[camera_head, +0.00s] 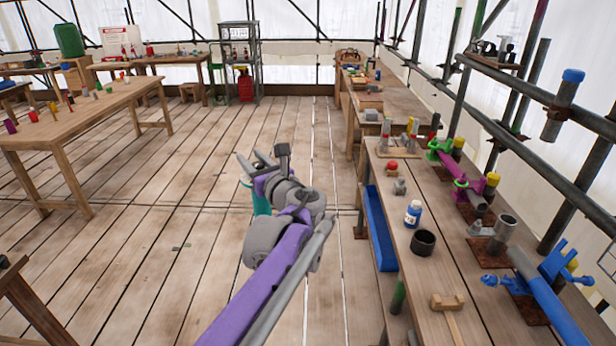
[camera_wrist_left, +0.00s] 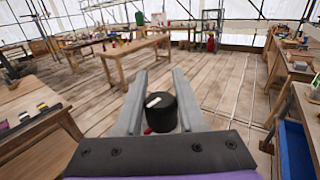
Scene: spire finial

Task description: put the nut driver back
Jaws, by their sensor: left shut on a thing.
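My left gripper (camera_head: 262,163) is held out over the open floor, left of the long workbench (camera_head: 455,300). In the left wrist view, its two grey fingers (camera_wrist_left: 152,98) are closed on a dark thing with a round black end (camera_wrist_left: 161,112). A white mark shows on that end and a bit of red beside it. I take this to be the nut driver, but its shaft and tip are hidden. A wooden stand (camera_head: 395,153) with upright grey pieces is on the workbench. My right gripper is not in view.
A table (camera_head: 100,100) with several small items stands left. The floor between is clear.

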